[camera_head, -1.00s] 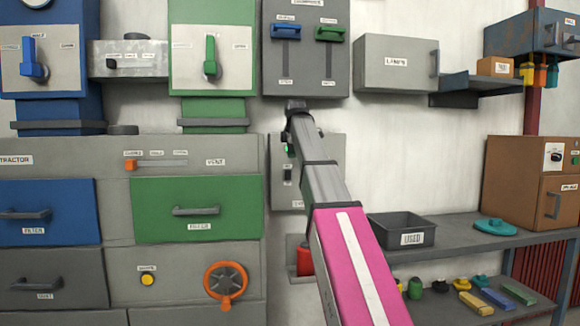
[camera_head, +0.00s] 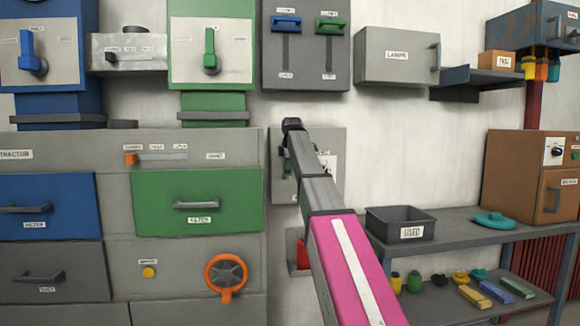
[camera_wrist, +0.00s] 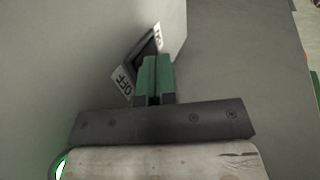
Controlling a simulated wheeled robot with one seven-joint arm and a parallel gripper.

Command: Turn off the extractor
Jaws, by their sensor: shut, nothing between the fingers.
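In the wrist view my gripper (camera_wrist: 153,66) is shut and empty, its green-padded fingers together. The tips are close to a dark switch (camera_wrist: 148,45) on a grey wall panel; contact cannot be told. A white OFF label (camera_wrist: 124,84) is beside the switch on the near side, with another label (camera_wrist: 157,34) at its far side. In the head view the grey switch panel (camera_head: 283,185) is largely behind my arm, and its switch is hidden. The extractor cabinet (camera_head: 70,147), labelled "TRACTOR" in view, stands at the left.
A slider with an orange knob (camera_head: 130,159) and an orange wheel (camera_head: 226,276) are on the cabinet. A two-lever box (camera_head: 305,70) hangs just above the panel. A USED bin (camera_head: 401,224) sits on the right shelf. A red object (camera_head: 302,254) is low beside my arm.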

